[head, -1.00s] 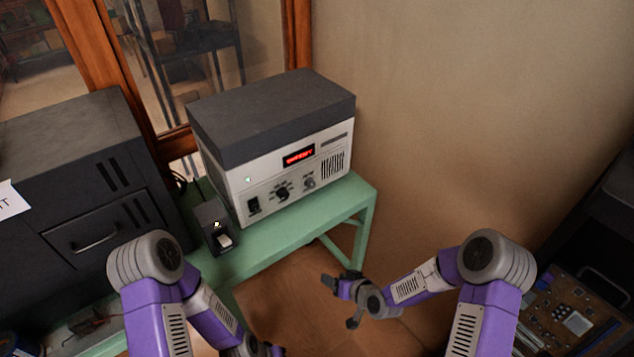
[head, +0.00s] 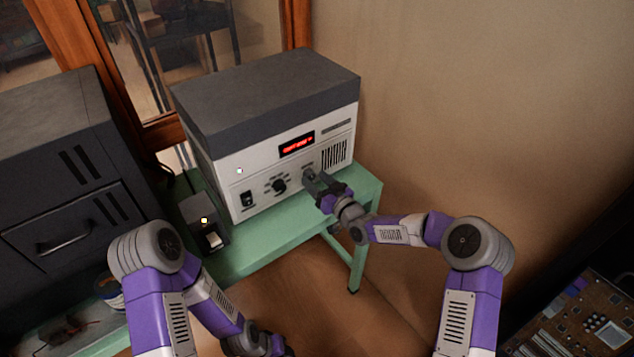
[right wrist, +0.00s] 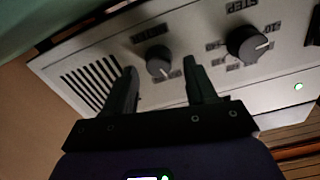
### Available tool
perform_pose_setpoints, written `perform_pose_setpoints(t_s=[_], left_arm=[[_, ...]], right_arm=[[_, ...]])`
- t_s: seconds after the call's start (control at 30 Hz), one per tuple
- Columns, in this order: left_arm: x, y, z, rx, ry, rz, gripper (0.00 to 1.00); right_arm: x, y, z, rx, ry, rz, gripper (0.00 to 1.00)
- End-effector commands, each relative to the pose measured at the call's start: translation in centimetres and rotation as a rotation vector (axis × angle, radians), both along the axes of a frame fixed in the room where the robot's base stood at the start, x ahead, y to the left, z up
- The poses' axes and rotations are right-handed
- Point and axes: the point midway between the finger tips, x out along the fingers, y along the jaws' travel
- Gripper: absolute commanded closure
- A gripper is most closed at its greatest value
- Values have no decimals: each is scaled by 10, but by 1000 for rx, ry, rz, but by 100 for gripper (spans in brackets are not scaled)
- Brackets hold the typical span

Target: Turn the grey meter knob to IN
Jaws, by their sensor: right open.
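The white meter box (head: 285,162) with a dark grey lid stands on the green table. Its small grey knob (right wrist: 158,60) shows in the right wrist view, with printed labels too blurred to read. My right gripper (head: 312,180) is at the front panel and hides this knob in the head view. In the right wrist view its open fingers (right wrist: 160,72) lie either side of the knob; whether they touch it I cannot tell. My left gripper (head: 268,345) is low at the bottom edge, its jaws unclear.
A larger black knob (head: 279,186) is beside the grey one, with a black switch (head: 247,199) further left. A red display (head: 297,144) is lit above. A small dark box (head: 208,226) stands at left on the green table (head: 270,238). The wall is at right.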

Motion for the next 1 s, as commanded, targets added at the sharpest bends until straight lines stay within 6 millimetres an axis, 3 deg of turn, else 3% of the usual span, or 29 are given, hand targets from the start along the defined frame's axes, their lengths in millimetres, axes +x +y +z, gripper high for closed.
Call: perform_pose_setpoints(t_s=[0.33, 0.7, 1.0], left_arm=[[0, 0, -1, 0, 0, 0, 57], [0, 0, -1, 0, 0, 0, 57], [0, 0, -6, 0, 0, 0, 57]], right_arm=[[3, 2, 0, 0, 0, -1, 45], [3, 2, 0, -1, 1, -1, 100], [3, 2, -1, 38, 29, -1, 100]])
